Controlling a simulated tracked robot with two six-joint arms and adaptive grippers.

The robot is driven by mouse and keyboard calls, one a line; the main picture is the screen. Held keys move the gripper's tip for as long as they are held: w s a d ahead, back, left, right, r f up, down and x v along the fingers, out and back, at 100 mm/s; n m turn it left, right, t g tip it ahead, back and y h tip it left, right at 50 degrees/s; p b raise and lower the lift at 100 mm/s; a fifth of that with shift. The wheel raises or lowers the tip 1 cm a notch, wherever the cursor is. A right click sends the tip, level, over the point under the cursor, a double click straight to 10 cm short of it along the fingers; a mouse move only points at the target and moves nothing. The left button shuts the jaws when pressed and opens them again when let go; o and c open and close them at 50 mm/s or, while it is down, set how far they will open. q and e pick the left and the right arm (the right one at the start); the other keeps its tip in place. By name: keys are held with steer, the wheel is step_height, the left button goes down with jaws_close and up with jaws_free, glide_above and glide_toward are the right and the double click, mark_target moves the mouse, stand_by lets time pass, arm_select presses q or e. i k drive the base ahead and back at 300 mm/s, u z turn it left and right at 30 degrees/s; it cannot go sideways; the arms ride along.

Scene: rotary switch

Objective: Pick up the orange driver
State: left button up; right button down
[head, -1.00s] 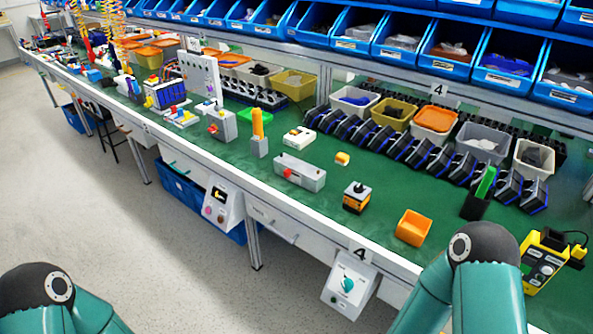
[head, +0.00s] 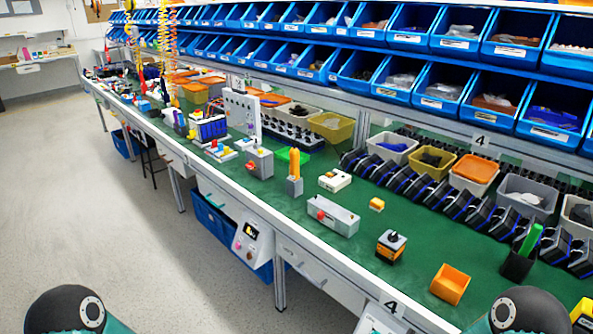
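The orange driver (head: 294,163) stands upright in a small grey holder (head: 294,187) on the green bench top, near the middle of the head view. Only its orange upper part shows; its lower end is hidden in the holder. Neither gripper is in view. Only rounded dark joints and teal links of my two arms show at the bottom edge, well apart from the driver.
A grey box with a red button (head: 335,217) stands right of the holder, and another grey box (head: 259,163) left of it. A white device (head: 335,180) is behind. An orange bin (head: 450,284) sits near the front edge. Blue bins line the back.

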mark_target(294, 154)
steer(key=z, duration=1.1)
steer(key=i, duration=0.15)
steer(key=u, duration=3.45)
steer(key=i, duration=1.95)
steer(key=z, duration=2.4)
